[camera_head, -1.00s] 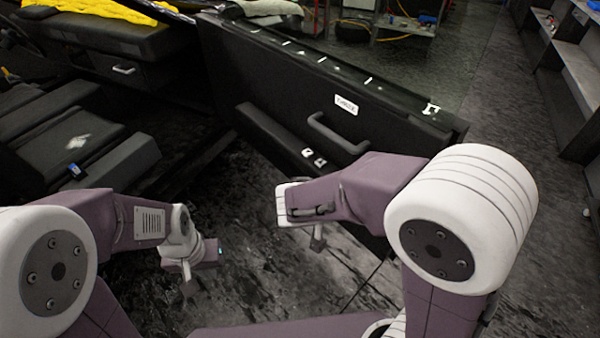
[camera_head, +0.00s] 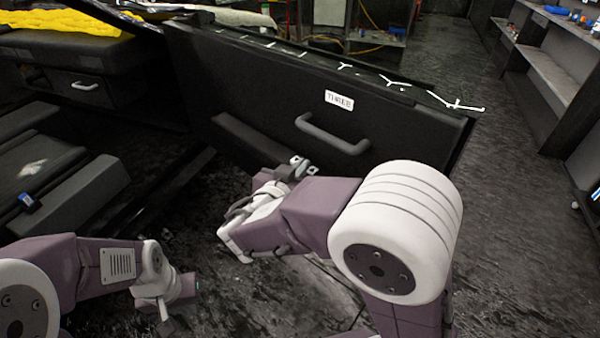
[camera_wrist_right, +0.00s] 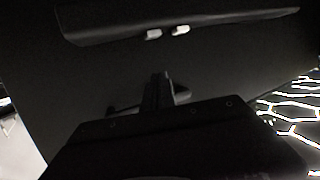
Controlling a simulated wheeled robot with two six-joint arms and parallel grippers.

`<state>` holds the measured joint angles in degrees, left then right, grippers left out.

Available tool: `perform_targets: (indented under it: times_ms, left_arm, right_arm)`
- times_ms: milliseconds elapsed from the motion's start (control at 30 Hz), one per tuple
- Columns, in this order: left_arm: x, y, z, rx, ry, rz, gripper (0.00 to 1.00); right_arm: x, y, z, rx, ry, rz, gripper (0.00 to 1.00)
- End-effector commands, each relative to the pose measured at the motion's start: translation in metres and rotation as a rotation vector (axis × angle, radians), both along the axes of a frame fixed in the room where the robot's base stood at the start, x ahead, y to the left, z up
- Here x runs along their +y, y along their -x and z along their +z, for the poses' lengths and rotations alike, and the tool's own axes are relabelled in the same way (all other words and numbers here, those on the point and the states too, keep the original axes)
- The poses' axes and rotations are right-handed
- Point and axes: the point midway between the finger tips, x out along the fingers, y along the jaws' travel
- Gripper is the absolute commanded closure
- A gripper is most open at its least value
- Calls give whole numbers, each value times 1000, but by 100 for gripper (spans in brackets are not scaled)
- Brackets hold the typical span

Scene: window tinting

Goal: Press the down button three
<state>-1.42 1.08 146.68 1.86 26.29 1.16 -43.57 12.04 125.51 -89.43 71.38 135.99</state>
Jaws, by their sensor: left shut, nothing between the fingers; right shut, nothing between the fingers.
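The dark car door (camera_head: 230,90) stands open across the head view. Two small light window buttons (camera_head: 298,163) sit on its armrest (camera_head: 245,137); they also show in the right wrist view as two pale buttons (camera_wrist_right: 181,30), side by side. I cannot tell which is the down button. My right gripper (camera_head: 283,174) is shut and empty, just in front of the buttons. In the right wrist view its fingertips (camera_wrist_right: 162,76) point toward the buttons, seemingly with a gap. My left gripper (camera_head: 170,325) is shut and empty, low on the left, away from the door.
A curved door handle (camera_head: 330,137) and a white label (camera_head: 339,100) are beside the buttons. White crack-like lines (camera_head: 395,82) run along the door's top edge. Car seats (camera_head: 60,165) are at left. A shelf (camera_head: 545,65) stands at right, with clear floor between.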

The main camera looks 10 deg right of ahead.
Motion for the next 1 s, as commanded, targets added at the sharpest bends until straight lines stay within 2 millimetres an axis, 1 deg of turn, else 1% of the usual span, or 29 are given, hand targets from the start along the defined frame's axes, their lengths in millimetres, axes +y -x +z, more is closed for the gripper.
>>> perform_targets:
  times_ms: [33,100,267,300,400,533,633,933,1000]
  left_arm:
    - [0,0,-3,0,0,0,100]
    - [0,0,-5,0,0,0,100]
    - [0,0,-8,0,0,0,100]
    - [0,0,-11,0,0,0,100]
    - [0,0,-17,0,0,0,100]
    - [0,0,-20,0,0,0,100]
    - [0,0,-21,0,0,0,100]
    - [0,0,-21,0,0,0,100]
    - [0,0,-28,0,0,0,100]
  right_arm:
    - [-8,-9,-5,1,1,-7,100]
    - [-16,-21,-9,0,1,-7,100]
    - [-35,-49,-17,2,0,-5,100]
    - [-38,-53,-22,3,1,-4,100]
    - [-35,-51,-41,5,3,0,100]
    - [-35,-51,-52,3,1,1,100]
    - [-35,-51,-56,2,1,0,100]
    - [-35,-51,-56,1,0,0,100]
    - [-35,-51,-61,0,0,0,100]
